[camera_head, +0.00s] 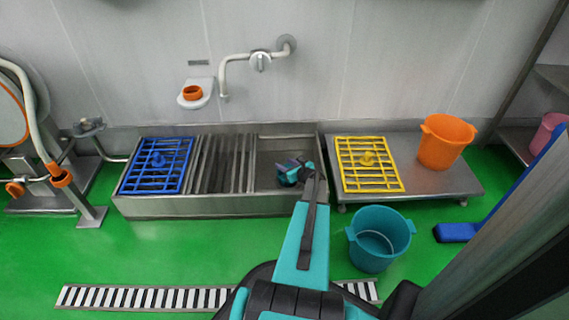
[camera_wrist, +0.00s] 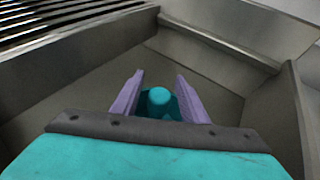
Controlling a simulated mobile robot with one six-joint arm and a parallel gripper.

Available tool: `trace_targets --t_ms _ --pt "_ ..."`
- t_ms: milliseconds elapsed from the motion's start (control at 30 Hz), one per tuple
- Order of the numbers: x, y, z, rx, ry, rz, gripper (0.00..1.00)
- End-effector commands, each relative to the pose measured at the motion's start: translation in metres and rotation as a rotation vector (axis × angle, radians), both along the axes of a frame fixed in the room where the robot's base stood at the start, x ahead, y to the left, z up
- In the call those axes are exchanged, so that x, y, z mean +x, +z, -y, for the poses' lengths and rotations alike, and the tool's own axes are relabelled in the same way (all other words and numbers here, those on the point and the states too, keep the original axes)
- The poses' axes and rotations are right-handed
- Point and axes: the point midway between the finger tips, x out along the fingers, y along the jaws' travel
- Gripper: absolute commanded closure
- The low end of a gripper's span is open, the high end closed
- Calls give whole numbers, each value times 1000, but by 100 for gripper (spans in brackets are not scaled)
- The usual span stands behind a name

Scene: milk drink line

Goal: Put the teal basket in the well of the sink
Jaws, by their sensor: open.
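My gripper (camera_head: 289,177) is low inside the right-hand well of the steel sink (camera_head: 268,157). In the wrist view its two purple fingers (camera_wrist: 160,76) are apart. A teal piece with a rounded top (camera_wrist: 158,98) stands between them, with darker teal below it. The gripper body hides its lower part, so I cannot tell whether it is the whole teal basket or touches the fingers. Bare well floor (camera_wrist: 95,88) and walls surround it. In the head view my gripper and arm cover this spot.
A blue rack (camera_head: 157,166) lies on the sink's left end, beside a slatted section (camera_head: 222,163). A yellow rack (camera_head: 369,164) and an orange bucket (camera_head: 444,141) are on the low steel table to the right. A teal bucket (camera_head: 381,239) stands on the green floor. A faucet (camera_head: 245,58) hangs above.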

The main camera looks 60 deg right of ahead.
Motion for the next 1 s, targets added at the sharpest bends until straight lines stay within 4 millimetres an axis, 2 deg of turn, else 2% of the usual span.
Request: trace_targets --t_ms 600,800,1000 --pt "-78 37 -34 0 -1 0 60" --pt "-91 42 -39 -1 -1 -1 60" --pt "-93 42 -39 -1 0 0 60"
